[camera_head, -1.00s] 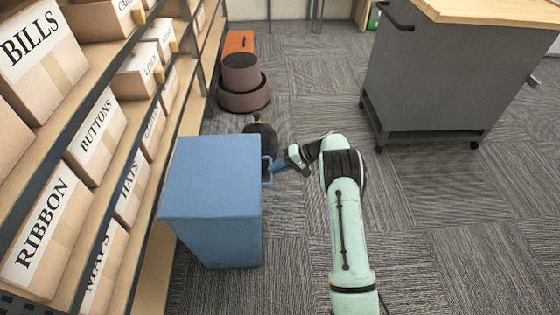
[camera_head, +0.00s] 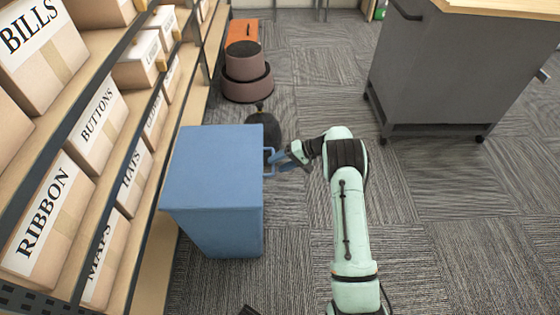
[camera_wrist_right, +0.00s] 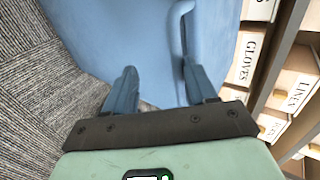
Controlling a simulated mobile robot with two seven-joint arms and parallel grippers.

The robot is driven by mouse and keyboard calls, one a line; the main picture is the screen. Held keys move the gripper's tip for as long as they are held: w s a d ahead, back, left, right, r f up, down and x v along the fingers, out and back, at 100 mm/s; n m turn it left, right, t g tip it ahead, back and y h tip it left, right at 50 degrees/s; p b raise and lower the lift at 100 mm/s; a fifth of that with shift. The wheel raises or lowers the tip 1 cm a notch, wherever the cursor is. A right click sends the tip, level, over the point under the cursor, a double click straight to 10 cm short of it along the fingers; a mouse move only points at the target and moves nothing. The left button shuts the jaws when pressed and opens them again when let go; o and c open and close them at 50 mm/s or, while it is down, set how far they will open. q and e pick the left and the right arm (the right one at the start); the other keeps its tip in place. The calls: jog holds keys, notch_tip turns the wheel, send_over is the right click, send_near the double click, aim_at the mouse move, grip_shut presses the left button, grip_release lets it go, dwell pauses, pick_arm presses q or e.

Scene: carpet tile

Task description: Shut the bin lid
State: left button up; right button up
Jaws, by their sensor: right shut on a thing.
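The blue bin (camera_head: 213,170) stands on the carpet beside the shelves, upright. Its flat lid looks level on top, with no gap that I can see from above. A blue bar handle (camera_head: 269,158) sticks out on its right side. My right gripper (camera_head: 283,160) reaches in from the right and is shut on the handle. In the right wrist view the two fingers (camera_wrist_right: 160,88) are against the blue surface, and the handle (camera_wrist_right: 181,28) runs down to the right finger. The exact contact is partly hidden. My left gripper does not show.
Shelves of labelled cardboard boxes (camera_head: 98,125) run close along the left of the bin. A dark round object (camera_head: 263,124) and stacked brown round containers (camera_head: 246,72) lie behind it. A grey wood-topped cabinet (camera_head: 430,75) stands at the back right. Carpet at right is clear.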

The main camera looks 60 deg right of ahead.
jog(key=shift+s+f, duration=0.35)
jog(key=shift+f, duration=0.15)
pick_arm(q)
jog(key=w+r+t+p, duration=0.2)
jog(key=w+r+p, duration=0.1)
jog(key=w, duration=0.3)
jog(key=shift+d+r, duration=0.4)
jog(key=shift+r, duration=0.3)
pick_arm(e)
jog(key=r+v, duration=0.1)
jog(key=v, duration=1.2)
jog(key=shift+w, duration=0.2)
jog(key=shift+d+r, duration=0.15)
